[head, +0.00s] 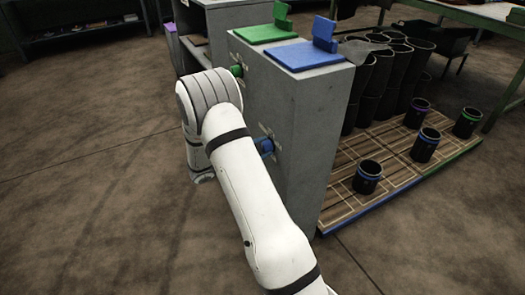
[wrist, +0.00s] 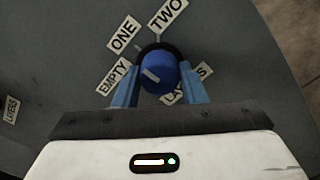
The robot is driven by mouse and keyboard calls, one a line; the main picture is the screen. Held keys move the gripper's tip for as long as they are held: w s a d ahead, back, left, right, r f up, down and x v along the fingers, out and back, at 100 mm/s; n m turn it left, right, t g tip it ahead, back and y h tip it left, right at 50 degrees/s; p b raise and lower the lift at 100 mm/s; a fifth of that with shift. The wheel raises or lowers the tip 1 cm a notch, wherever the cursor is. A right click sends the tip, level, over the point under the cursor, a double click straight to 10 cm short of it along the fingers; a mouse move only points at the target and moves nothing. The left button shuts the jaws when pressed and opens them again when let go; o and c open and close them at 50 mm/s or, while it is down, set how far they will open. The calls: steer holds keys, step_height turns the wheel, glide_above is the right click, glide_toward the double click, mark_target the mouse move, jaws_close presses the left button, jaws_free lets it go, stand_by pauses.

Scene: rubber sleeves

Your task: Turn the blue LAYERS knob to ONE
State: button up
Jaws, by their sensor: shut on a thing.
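The blue LAYERS knob (wrist: 166,78) sits on the grey panel in the wrist view, with a short pale mark on its face. The mark slants to the upper left, between the EMPTY label (wrist: 112,77) and the ONE label (wrist: 123,33); I cannot tell exactly how it lines up. The TWO label (wrist: 168,16) is above the knob, and a LAYERS label (wrist: 200,72) is partly hidden at lower right. My gripper (wrist: 160,80) is shut on the knob, one blue finger on each side. In the head view the knob (head: 265,146) shows beside my arm, which hides the gripper.
The knob is on the side of a grey cabinet (head: 305,110) with a green knob (head: 237,70) farther back. Green (head: 265,33) and blue (head: 304,55) pads lie on top. Black sleeves (head: 367,177) stand on a slatted platform (head: 345,205) at right. The floor at left is clear.

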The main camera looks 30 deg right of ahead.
stand_by(0.3)
steer(key=o, duration=1)
steer(key=shift+a, duration=0.1)
steer(key=a+p, duration=0.1)
steer(key=a, duration=0.6)
steer(key=shift+s+a+p, duration=0.15)
steer(key=shift+a+p, duration=0.15)
steer(key=shift+a, duration=0.05)
